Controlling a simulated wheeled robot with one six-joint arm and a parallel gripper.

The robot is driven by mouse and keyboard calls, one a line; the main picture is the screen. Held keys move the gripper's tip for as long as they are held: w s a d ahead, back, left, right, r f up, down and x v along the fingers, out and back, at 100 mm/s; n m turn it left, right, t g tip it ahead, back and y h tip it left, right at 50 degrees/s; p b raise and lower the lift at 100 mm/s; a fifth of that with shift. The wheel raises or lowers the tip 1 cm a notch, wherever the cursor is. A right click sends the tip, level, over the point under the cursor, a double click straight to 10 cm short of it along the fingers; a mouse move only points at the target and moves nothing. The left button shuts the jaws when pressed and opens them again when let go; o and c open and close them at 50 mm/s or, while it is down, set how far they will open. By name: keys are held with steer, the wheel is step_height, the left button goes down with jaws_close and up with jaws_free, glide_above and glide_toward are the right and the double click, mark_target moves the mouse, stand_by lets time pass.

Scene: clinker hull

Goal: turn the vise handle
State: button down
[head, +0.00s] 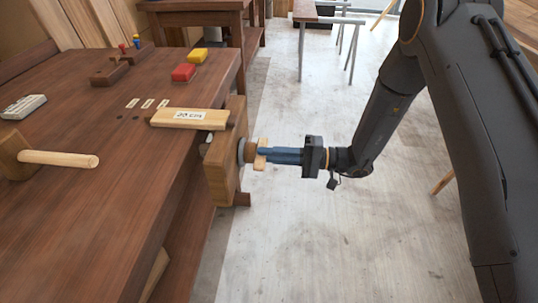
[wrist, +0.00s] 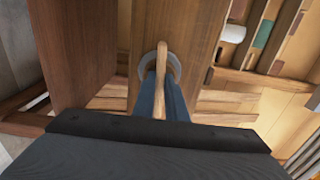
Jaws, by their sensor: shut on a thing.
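The vise is a wooden jaw block (head: 225,165) on the right edge of the workbench, with a grey round collar on its outer face. The vise handle (head: 259,163) is a short light-wood bar at that collar. In the wrist view the handle (wrist: 161,65) stands nearly upright in front of the grey collar (wrist: 172,66). My gripper (head: 268,155) comes from the right, level, with its blue fingers shut on the handle. In the wrist view the blue fingers (wrist: 163,100) lie on both sides of the bar, whose lower end is partly hidden.
A labelled board (head: 190,118) lies by the vise at the bench edge. A mallet-like tool (head: 58,159) lies at the left. The floor (head: 300,235) right of the bench is clear near my gripper.

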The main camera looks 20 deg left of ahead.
steer(key=shift+d, duration=0.1)
steer(key=c, duration=1.8)
jaws_free()
steer(key=shift+w, duration=0.1)
steer(key=b+v, duration=0.1)
steer(key=v, duration=0.6)
steer(key=shift+d+b, duration=0.3)
steer(key=shift+d, duration=0.05)
